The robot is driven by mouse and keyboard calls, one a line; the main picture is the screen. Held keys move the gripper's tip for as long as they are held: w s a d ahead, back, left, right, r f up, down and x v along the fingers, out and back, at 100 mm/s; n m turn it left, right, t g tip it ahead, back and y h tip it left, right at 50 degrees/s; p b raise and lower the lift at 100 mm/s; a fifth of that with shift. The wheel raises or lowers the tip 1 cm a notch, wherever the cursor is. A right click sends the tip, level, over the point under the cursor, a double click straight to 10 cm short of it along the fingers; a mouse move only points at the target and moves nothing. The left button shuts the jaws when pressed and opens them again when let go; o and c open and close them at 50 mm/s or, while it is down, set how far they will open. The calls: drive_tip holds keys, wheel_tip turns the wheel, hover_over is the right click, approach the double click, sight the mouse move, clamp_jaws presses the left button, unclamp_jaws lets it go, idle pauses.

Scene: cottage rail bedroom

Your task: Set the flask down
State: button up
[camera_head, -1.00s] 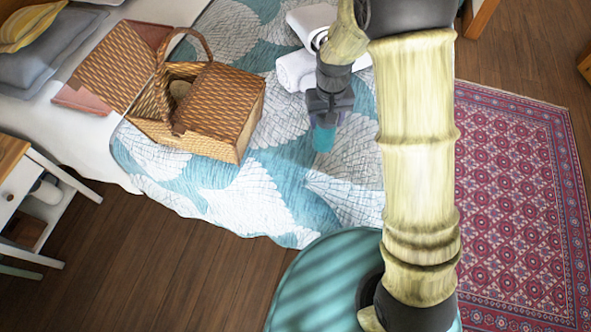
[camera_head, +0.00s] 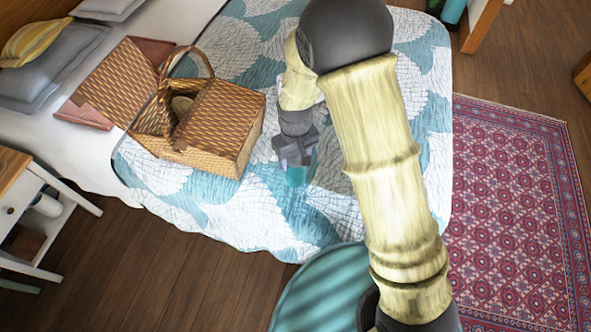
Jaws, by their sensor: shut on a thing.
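The gripper's body hides the flask's upper part. I cannot tell whether the flask's lower end touches the quilt.
An open wicker picnic basket (camera_head: 218,125) stands on the bed to the left of my gripper, its lid raised. Bare quilt lies in front of the gripper. A white nightstand (camera_head: 62,200) is at the left. A red rug (camera_head: 515,190) covers the floor at right.

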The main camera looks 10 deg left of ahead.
drive_tip(key=shift+f, duration=0.7)
drive_tip(key=shift+f, duration=2)
drive_tip(key=o, duration=1.3)
wheel_tip(320, 180, up, 12)
drive_tip(key=shift+r, duration=0.15)
drive_tip(key=shift+d, duration=0.1)
